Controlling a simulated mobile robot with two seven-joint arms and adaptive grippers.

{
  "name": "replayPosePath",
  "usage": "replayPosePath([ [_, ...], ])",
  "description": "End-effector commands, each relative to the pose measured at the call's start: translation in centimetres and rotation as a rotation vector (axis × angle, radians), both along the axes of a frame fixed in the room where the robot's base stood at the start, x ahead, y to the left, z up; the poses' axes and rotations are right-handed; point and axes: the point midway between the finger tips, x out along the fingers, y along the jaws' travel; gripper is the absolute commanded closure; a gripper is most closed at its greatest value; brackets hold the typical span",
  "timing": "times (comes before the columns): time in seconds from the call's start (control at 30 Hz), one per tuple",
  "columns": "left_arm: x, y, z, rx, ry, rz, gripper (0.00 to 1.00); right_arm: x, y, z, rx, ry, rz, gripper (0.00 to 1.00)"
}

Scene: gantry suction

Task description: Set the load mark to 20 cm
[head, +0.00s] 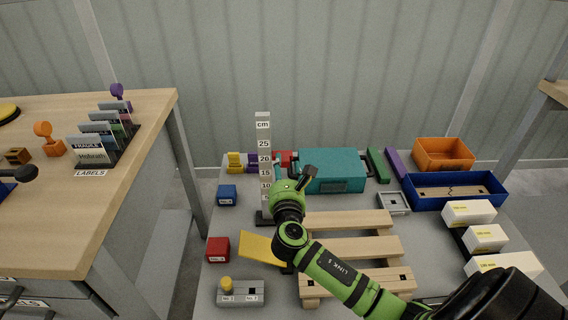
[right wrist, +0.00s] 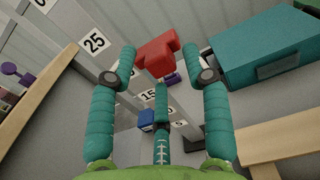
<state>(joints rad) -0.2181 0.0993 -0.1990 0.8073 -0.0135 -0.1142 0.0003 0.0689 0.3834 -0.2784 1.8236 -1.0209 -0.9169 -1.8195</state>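The grey scale post (head: 264,135) stands upright on the bench with its "cm" label and numbers facing the head camera. A red piece (head: 284,158), apparently the load mark, shows at the post's right side, about level with the 20. In the right wrist view the red piece (right wrist: 157,54) shows as a block with a tab, beyond and between the fingertips. My right gripper (right wrist: 160,55) has its teal fingers apart, one on each side of the red piece; contact is not clear. It also shows in the head view (head: 293,187), just right of the post. My left gripper is not in view.
A teal case (head: 332,170) stands close right of the post. A wooden pallet (head: 345,247) lies in front. Blue (head: 227,195) and red (head: 218,249) blocks sit left. A blue bin (head: 455,204) and white boxes (head: 470,212) are at the right.

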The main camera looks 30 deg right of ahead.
Motion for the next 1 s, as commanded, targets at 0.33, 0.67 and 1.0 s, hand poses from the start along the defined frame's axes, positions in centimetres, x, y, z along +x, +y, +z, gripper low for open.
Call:
replayPosePath([
  [0.33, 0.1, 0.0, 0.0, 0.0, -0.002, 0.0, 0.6, -6.2, 3.9, -0.1, 0.003, 0.002, 0.003, 0.51],
  [0.67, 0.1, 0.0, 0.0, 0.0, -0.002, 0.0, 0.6, -8.2, 5.2, 0.0, 0.001, -0.001, 0.003, 0.51],
  [1.0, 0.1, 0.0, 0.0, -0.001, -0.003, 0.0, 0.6, -8.1, 5.2, 0.0, 0.0, -0.001, 0.003, 0.51],
])
